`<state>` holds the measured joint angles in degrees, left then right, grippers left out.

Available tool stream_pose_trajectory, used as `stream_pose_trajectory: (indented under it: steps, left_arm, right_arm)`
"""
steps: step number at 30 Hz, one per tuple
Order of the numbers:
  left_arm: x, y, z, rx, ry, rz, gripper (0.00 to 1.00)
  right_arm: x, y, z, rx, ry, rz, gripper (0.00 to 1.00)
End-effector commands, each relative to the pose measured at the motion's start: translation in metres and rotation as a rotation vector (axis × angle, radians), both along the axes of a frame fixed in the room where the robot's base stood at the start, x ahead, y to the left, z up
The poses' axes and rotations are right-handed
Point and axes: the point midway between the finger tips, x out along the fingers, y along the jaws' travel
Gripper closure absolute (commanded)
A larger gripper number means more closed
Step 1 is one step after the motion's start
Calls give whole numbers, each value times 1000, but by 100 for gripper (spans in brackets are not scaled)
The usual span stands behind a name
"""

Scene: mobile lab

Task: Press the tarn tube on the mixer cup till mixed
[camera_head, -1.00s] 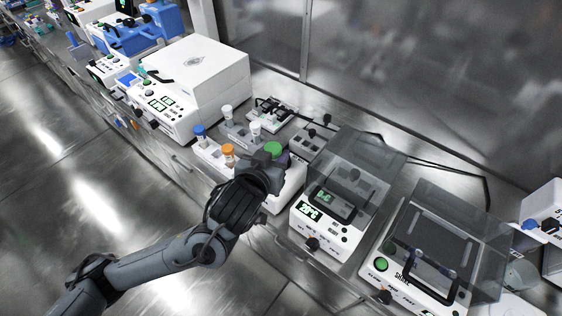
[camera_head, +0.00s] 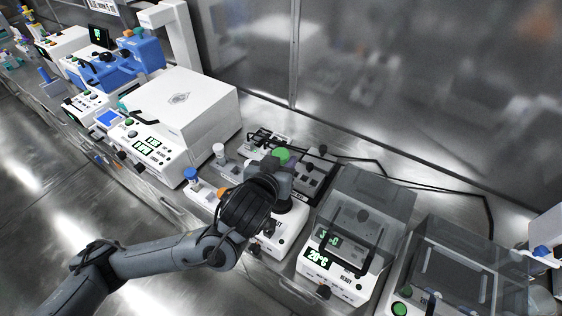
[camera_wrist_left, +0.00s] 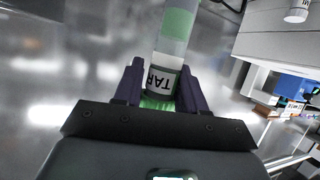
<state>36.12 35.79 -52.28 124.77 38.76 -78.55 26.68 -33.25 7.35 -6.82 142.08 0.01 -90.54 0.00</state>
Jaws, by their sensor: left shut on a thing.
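The tarn tube (camera_wrist_left: 172,45) is between the purple fingers of my left gripper (camera_wrist_left: 160,88) in the left wrist view. It has a green section and a white label reading "TAR". In the head view, its green cap (camera_head: 281,154) shows above my left gripper (camera_head: 278,174), which is shut on it. The mixer (camera_head: 277,240) is a white box just below and in front of the gripper. Its dark round cup (camera_head: 292,208) is partly hidden by the gripper. The tube's lower end is hidden, so I cannot tell whether it touches the cup. My right gripper is not in view.
A white rack with blue-capped (camera_head: 191,174) and orange-capped (camera_head: 224,193) tubes stands left of the mixer. A lidded heater (camera_head: 333,262) stands close on the right, with a shaker (camera_head: 440,280) beyond. A large white centrifuge (camera_head: 190,105) is at the back left.

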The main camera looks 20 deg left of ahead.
Motion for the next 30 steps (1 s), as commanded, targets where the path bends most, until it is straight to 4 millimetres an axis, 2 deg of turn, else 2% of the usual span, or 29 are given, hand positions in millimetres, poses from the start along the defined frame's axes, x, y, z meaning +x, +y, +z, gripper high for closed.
stream_pose_trajectory:
  steps: [11,21,30]
  left_arm:
    - [-1,-1,2,-16,1,-10,94]
    - [0,0,-30,-15,-1,-9,94]
    - [-1,-1,-54,-15,0,-9,94]
  right_arm:
    - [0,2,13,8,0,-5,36]
    - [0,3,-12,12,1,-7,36]
    - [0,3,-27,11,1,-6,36]
